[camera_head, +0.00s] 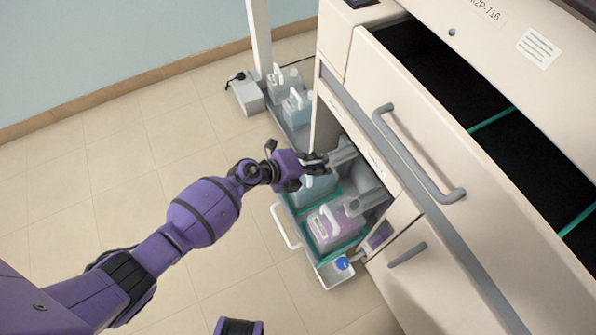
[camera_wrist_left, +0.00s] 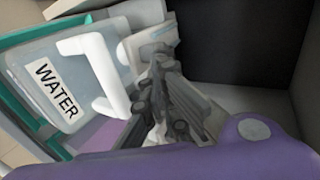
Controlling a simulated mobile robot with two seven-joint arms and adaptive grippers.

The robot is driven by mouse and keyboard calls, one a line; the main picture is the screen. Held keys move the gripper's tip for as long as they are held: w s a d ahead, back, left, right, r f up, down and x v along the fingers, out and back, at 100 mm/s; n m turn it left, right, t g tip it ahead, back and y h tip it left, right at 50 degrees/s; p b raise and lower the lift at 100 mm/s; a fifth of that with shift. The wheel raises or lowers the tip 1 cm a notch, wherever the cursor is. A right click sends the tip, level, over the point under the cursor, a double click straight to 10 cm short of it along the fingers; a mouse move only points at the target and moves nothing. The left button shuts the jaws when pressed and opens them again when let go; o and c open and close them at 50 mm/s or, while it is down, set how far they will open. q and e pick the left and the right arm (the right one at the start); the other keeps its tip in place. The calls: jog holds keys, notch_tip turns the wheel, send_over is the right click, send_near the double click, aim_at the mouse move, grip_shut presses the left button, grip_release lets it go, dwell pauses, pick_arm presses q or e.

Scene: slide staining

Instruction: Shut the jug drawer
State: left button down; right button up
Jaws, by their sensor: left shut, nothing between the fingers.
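The jug drawer (camera_head: 328,279) is pulled out of the lower front of the cream machine, its white loop handle (camera_head: 281,228) facing left. A pinkish jug (camera_head: 336,222) stands in its near part. A bluish jug (camera_head: 312,190) is behind it, partly hidden by my arm. My left gripper (camera_head: 322,160) is shut and empty, above the drawer's far part beside the cabinet opening. In the left wrist view, my shut fingers (camera_wrist_left: 165,100) overlap a jug labelled WATER (camera_wrist_left: 65,85) near its white handle (camera_wrist_left: 98,75); I cannot tell whether they touch it.
A large grey bar handle (camera_head: 415,160) sticks out from the machine above the drawer, and a smaller one (camera_head: 407,254) below right. More jugs (camera_head: 297,107) stand on a floor tray behind. A blue-capped item (camera_head: 342,264) sits at the drawer's near corner. Floor left is clear.

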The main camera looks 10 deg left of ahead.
pick_arm(q)
jog(key=b, duration=0.1)
send_over(358, 156)
jog(key=shift+w+d, duration=0.1)
jog(key=shift+w, duration=0.2)
jog(key=shift+w+d, duration=0.5)
jog(key=shift+d, duration=0.1)
pick_arm(e)
jog(key=shift+s+a+f, duration=0.15)
jog(key=shift+s+f, duration=0.1)
jog(key=shift+f, duration=0.35)
pick_arm(q)
jog(key=shift+a+r, duration=0.1)
jog(key=shift+r, duration=0.05)
pick_arm(e)
jog(key=shift+r, duration=0.1)
